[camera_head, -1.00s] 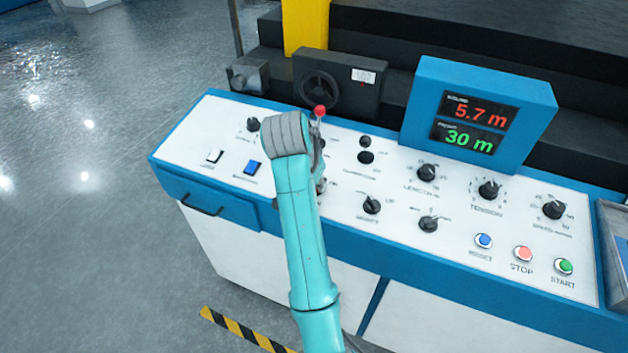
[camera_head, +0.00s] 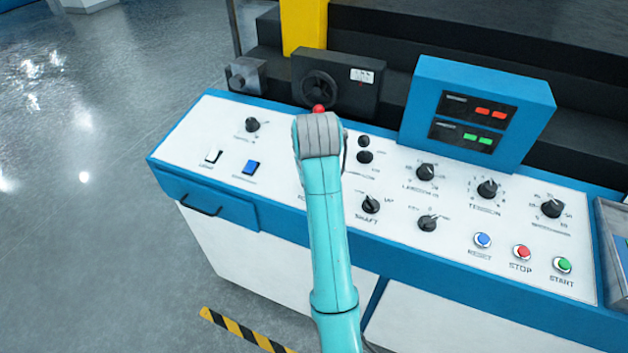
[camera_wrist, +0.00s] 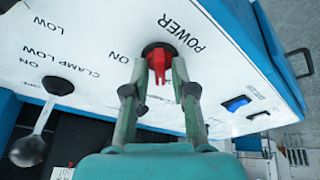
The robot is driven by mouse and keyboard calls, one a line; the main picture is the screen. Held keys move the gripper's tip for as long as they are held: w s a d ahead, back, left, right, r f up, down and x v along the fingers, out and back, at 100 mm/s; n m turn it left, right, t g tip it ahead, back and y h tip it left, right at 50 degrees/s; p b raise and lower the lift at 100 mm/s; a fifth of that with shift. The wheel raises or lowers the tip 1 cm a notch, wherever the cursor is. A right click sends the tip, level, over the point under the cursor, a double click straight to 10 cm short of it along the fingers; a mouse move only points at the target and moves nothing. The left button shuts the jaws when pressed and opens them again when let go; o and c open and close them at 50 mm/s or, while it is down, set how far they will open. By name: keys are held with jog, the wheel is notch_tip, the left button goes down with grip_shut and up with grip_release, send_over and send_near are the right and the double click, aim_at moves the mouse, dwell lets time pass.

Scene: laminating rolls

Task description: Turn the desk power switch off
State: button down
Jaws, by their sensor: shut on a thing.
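The power switch (camera_wrist: 159,64) is a red handle on a black round base, beside the printed word POWER on the white panel in the wrist view. An ON label is printed to its left. My gripper (camera_wrist: 160,74) is shut on the red handle, one finger on each side. In the head view my arm hides the switch and the fingertips. The desk display (camera_head: 478,122) shows short red and green bars in place of readable numbers.
A red ball knob (camera_head: 318,108) shows just behind my wrist. A blue rocker (camera_head: 251,167), a white rocker (camera_head: 213,156) and several black knobs are on the panel around my arm.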

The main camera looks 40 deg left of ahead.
jog(key=shift+f+n, duration=0.15)
jog(key=shift+n, duration=0.35)
jog(key=c, duration=1.2)
grip_release()
jog(key=shift+m, duration=0.3)
